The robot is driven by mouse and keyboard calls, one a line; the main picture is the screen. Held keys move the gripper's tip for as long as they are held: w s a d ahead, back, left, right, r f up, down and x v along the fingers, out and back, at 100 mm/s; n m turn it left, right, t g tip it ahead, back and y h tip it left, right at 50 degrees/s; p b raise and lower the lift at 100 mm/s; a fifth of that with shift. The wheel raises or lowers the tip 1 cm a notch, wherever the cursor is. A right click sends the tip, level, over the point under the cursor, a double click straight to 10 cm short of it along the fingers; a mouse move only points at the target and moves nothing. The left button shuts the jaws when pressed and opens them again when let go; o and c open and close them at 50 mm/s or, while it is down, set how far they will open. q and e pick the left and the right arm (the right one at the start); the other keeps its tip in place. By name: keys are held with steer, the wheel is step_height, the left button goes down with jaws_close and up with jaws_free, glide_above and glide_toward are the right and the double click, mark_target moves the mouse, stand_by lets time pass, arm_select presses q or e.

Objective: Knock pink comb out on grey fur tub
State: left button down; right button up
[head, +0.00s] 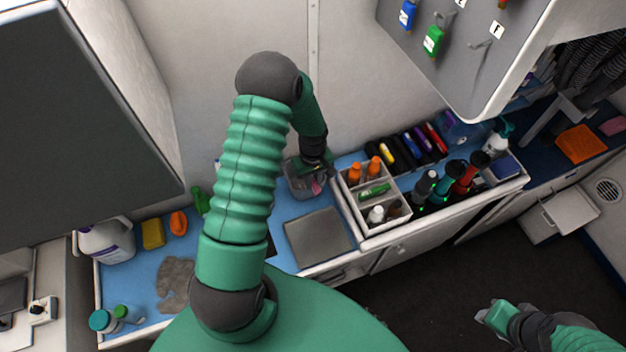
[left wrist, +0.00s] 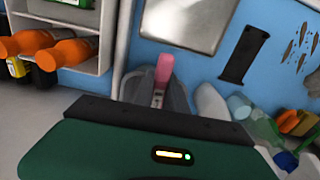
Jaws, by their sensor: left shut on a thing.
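My left gripper (head: 316,170) reaches down over the grey fur tub (head: 297,186) at the back of the blue counter. It is shut on the pink comb (head: 316,187), whose pink end shows at the tub. In the left wrist view the pink comb (left wrist: 164,70) sticks out past the gripper body, in front of the grey tub (left wrist: 181,98). The gripper body hides the fingertips and part of the tub; whether comb and rim touch is unclear. My right gripper (head: 484,315) is over the dark floor at the lower right, its jaw opening unclear.
A white divided caddy (head: 369,235) with bottles stands right of the tub. A green bottle (head: 200,200), an orange item (head: 178,222) and a yellow sponge (head: 152,233) are at the left. A cabinet overhangs each side.

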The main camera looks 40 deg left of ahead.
mark_target(313, 180)
arm_select(q)
steer(key=shift+f+b, duration=0.7)
steer(key=shift+f, duration=0.3)
stand_by(0.8)
steer(key=shift+r+p, duration=0.9)
steer(key=shift+r, duration=0.15)
steer(key=shift+r+p, duration=1.45)
steer(key=shift+r, duration=0.55)
steer(key=shift+f, duration=0.1)
